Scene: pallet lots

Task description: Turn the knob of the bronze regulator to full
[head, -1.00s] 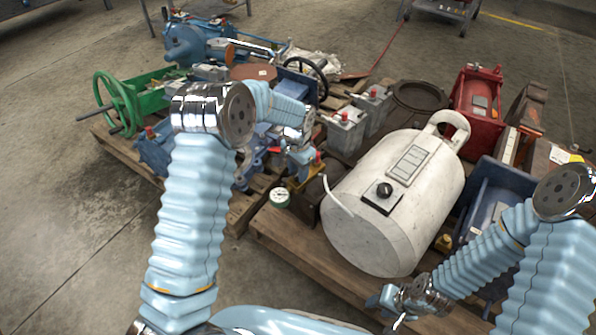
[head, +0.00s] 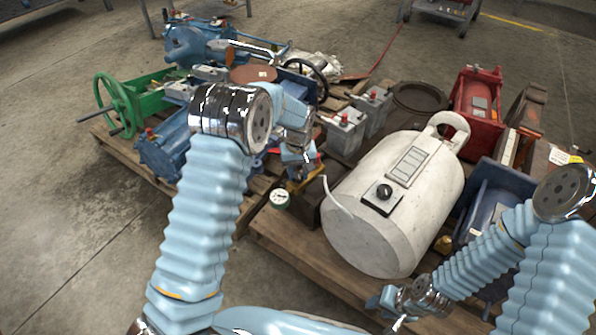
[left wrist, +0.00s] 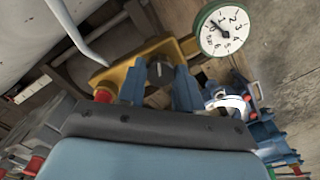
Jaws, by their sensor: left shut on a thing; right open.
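The bronze regulator (head: 306,183) is a small yellow-brown body on the pallet, left of the white tank, partly hidden by my left gripper. In the left wrist view its body (left wrist: 113,76) runs behind the fingers. A green-rimmed pressure gauge (left wrist: 222,30) sits beside it and also shows in the head view (head: 280,198). My left gripper (head: 302,172) is over the regulator, its blue fingers (left wrist: 158,88) on either side of a dark grey knob (left wrist: 160,69), shut on it. The knob's setting is unclear. My right gripper (head: 393,318) is open and empty at the pallet's front edge.
The white tank (head: 385,205), with a black knob and a bent pale tube (head: 337,198), lies close right of the regulator. Grey batteries (head: 346,132) and a blue machine (head: 166,150) stand nearby. Concrete floor at left is clear.

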